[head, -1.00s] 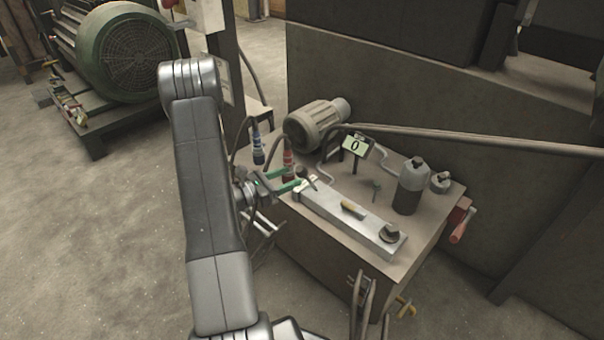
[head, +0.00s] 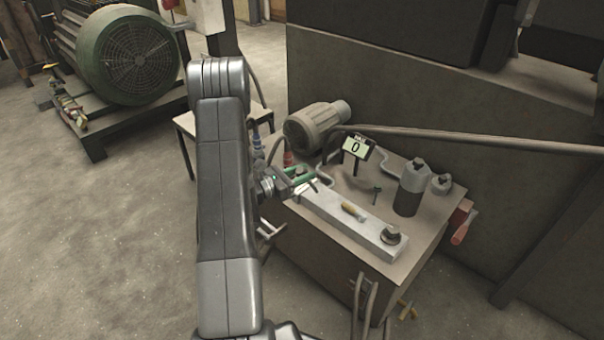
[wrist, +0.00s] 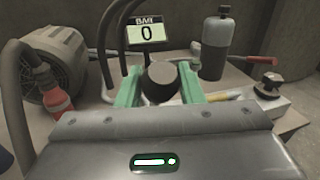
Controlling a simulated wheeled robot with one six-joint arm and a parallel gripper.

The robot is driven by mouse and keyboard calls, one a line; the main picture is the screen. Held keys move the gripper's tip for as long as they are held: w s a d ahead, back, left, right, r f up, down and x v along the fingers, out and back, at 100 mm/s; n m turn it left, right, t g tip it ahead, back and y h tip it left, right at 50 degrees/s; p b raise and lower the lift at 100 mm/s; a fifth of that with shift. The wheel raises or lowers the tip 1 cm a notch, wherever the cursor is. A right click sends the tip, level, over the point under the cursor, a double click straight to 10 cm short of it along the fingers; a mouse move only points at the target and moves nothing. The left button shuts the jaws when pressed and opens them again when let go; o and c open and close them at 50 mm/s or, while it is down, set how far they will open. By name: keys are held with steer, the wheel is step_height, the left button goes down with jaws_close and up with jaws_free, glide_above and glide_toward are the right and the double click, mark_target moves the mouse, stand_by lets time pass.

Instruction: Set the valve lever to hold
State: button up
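A lever with a round black knob, which I take as the valve lever, shows in the wrist view (wrist: 160,80). It is at the left end of a pale metal block (head: 345,222) on the bench; its shaft and any hold marking are hidden. My gripper (head: 304,181) is at that end of the block. In the wrist view its two green fingers (wrist: 160,88) are apart, with the knob between them in the picture. I cannot tell whether they touch it. A gauge display (head: 356,147) reads 0; it also shows in the wrist view (wrist: 148,33).
A grey motor (head: 316,125) stands behind my gripper. A red-collared hose fitting (wrist: 57,97) is at the left. A pipe (head: 470,140) crosses behind.

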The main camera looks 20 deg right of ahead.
jaws_close()
steer(key=p, duration=0.1)
steer(key=d+r+y+p, duration=0.1)
steer(key=shift+w+d+r+p, duration=0.15)
steer(key=shift+w+r+p, duration=0.1)
steer(key=shift+p, duration=0.15)
steer(key=p, duration=0.1)
steer(key=d+y+p, duration=0.1)
steer(key=w+d+y+p, duration=0.1)
steer(key=shift+d+r+n, duration=0.1)
steer(key=shift+r+n, duration=0.25)
steer(key=shift+n, duration=0.05)
steer(key=shift+w+d+g+y+p, duration=0.25)
steer(key=shift+d+g+y+p, duration=0.2)
steer(key=shift+d, duration=0.2)
steer(key=shift+w+d+f, duration=0.1)
steer(key=shift+w+d, duration=0.1)
steer(key=shift+d, duration=0.25)
steer(key=shift+w+d, duration=0.2)
steer(key=shift+d, duration=0.25)
steer(key=o, duration=1)
jaws_free()
